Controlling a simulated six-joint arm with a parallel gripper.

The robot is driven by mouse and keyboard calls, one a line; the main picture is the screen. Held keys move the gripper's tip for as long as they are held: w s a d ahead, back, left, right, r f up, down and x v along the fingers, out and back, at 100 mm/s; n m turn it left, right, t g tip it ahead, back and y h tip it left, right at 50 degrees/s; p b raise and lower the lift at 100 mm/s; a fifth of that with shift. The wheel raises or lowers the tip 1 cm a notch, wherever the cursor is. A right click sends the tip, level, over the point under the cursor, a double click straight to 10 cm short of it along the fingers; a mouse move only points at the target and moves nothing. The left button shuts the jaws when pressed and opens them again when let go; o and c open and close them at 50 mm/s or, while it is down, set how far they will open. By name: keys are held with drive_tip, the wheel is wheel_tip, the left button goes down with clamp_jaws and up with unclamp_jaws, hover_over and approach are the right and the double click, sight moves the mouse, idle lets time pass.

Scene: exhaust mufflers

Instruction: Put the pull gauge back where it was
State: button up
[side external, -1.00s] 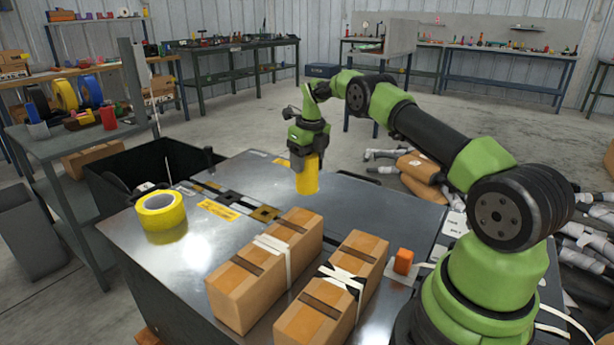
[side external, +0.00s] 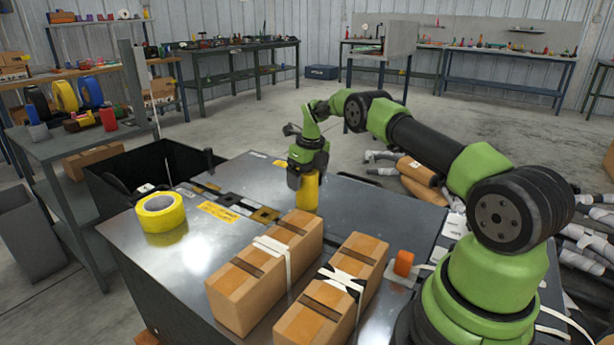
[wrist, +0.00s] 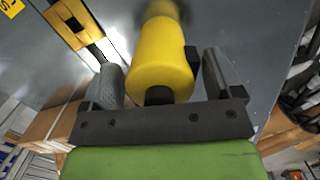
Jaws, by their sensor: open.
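The pull gauge, which I take to be the yellow cylinder (side external: 307,193), is upright under my gripper (side external: 306,176) and appears to stand on the metal bench top (side external: 365,205). In the wrist view the gauge (wrist: 163,55) lies between the two fingers of my gripper (wrist: 165,80), with a small black knob on its right side. The fingers are open, with a narrow gap on the left; contact on the right is hard to tell. The gauge's base is partly hidden in the wrist view.
Left of the gauge are a strip of dark and yellow plates (side external: 235,203) and a yellow tape roll (side external: 160,212). Two strapped cardboard boxes (side external: 265,268) stand in front. An orange block (side external: 403,262) is at right. A black bin (side external: 150,170) adjoins the bench.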

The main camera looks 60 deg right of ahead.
wheel_tip(320, 180, up, 12)
drive_tip(key=s, duration=0.1)
drive_tip(key=s+a+r+n+t, duration=0.1)
drive_tip(key=s+a+r+n, duration=0.1)
drive_tip(key=a+r+n, duration=0.75)
drive_tip(key=s+a+r+n+t, duration=0.2)
drive_tip(key=s+a+r+n, duration=0.5)
drive_tip(key=a+n, duration=0.15)
drive_tip(key=s+a+f+n+t+y, duration=0.1)
drive_tip(key=s+a+n, duration=0.3)
drive_tip(key=s+n, duration=0.4)
drive_tip(key=s+a+f+n+t+y, duration=0.1)
drive_tip(key=s+a+n, duration=0.3)
drive_tip(key=s+n, duration=0.4)
drive_tip(key=shift+s+a+f+t, duration=0.15)
drive_tip(key=shift+s+f+t, duration=0.25)
drive_tip(key=shift+f, duration=0.25)
